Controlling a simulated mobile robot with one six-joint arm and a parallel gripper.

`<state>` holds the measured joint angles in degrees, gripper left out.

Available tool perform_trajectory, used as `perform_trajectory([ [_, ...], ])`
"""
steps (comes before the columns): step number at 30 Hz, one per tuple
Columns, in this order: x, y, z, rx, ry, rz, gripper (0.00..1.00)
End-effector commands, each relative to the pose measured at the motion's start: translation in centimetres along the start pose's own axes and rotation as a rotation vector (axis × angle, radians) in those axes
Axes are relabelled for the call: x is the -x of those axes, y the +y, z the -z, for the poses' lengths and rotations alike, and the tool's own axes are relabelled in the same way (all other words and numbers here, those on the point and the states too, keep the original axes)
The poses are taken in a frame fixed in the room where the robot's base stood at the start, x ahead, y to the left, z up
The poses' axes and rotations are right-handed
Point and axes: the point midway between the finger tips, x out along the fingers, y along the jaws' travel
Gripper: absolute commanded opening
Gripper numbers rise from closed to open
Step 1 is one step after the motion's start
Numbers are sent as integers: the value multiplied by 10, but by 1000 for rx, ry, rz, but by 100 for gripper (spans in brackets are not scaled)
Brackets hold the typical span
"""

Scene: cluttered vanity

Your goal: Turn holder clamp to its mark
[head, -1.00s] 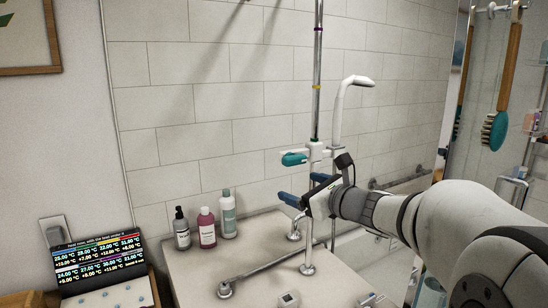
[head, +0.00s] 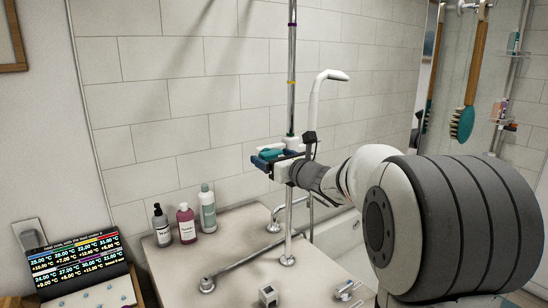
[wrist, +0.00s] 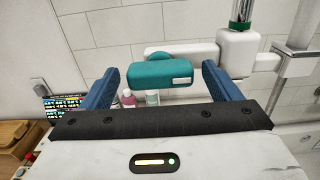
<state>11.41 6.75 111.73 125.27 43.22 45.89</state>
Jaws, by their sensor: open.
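The teal clamp knob (wrist: 163,70) sticks out from the white holder (wrist: 238,48) on the upright metal pole (head: 291,110). It lies level, with a small pale label on its face. My gripper (wrist: 160,78) is open, with one blue finger on either side of the knob and a gap on both sides in the wrist view. In the head view, my gripper (head: 272,164) is at the knob (head: 271,153) and partly hides it. The pole has a yellow band (head: 291,82) and a purple band (head: 292,24) above the holder.
A white shower handset (head: 317,95) rises just right of the pole. Several bottles (head: 186,224) stand on the counter, left of and below my gripper. A display with temperatures (head: 78,262) is at lower left. A brush (head: 464,118) hangs at right.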

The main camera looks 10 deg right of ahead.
Motion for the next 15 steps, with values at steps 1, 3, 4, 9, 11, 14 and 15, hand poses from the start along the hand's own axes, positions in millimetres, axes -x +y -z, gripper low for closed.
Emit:
perform_trajectory([
  [1, 0, 0, 0, 0, 0, 0, 84],
  [3, 0, 0, 0, 0, 0, 0, 84],
  [4, 0, 0, 0, 0, 0, 0, 83],
  [9, 0, 0, 0, 0, 0, 0, 69],
  [11, 1, 0, 0, 1, 0, 0, 64],
  [14, 1, 0, 0, 1, 0, 0, 56],
  [15, 1, 0, 0, 1, 0, 0, 53],
])
